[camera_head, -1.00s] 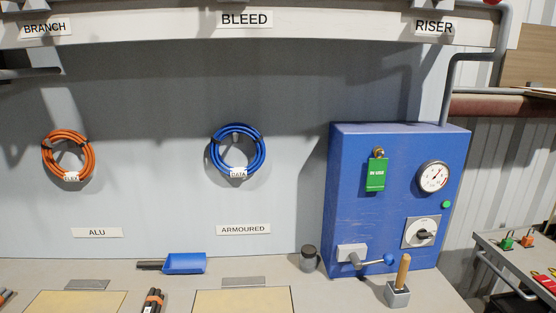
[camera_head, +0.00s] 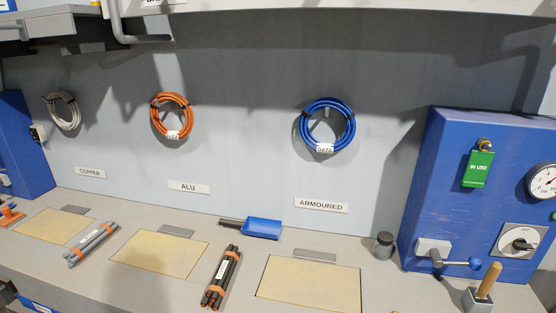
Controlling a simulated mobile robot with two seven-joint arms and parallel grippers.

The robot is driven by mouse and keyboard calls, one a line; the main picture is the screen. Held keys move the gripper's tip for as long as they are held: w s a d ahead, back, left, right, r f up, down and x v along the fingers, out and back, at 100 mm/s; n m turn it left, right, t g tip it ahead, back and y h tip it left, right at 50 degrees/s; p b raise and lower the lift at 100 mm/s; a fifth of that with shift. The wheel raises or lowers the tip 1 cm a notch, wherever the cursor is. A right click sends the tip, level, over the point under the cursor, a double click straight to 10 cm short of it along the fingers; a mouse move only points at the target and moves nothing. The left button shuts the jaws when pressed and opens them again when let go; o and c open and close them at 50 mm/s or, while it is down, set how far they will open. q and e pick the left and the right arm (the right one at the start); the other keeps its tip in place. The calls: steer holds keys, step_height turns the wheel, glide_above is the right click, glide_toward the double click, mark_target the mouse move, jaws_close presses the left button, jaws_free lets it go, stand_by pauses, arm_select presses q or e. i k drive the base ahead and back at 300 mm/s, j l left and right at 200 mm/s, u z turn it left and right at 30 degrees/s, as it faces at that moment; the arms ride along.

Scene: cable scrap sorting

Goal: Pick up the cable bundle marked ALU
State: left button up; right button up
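A bundle of grey cable lengths (camera_head: 92,243) with a pale label and orange bands lies on the bench at left. A bundle of black cable lengths (camera_head: 221,277) with a white label and brownish bands lies nearer the middle. I cannot read either bundle's label. A wall sign reading ALU (camera_head: 188,187) hangs above the middle pale panel (camera_head: 159,254), which is bare. Neither of my grippers is in view.
An orange coil (camera_head: 172,116), a grey coil (camera_head: 64,111) and a blue coil tagged DATA (camera_head: 326,125) hang on the wall. A blue scoop (camera_head: 262,228), a dark jar (camera_head: 383,245), a wooden-handled tool (camera_head: 487,284) and a blue gauge cabinet (camera_head: 462,219) stand right. The right pale panel (camera_head: 309,285) is bare.

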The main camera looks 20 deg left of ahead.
mark_target(75, 255)
steer(key=j+u, duration=0.1)
steer(key=u, duration=0.25)
steer(key=j+u, duration=0.1)
steer(key=u, duration=0.25)
steer(key=i+j+u, duration=0.1)
steer(key=u, duration=0.25)
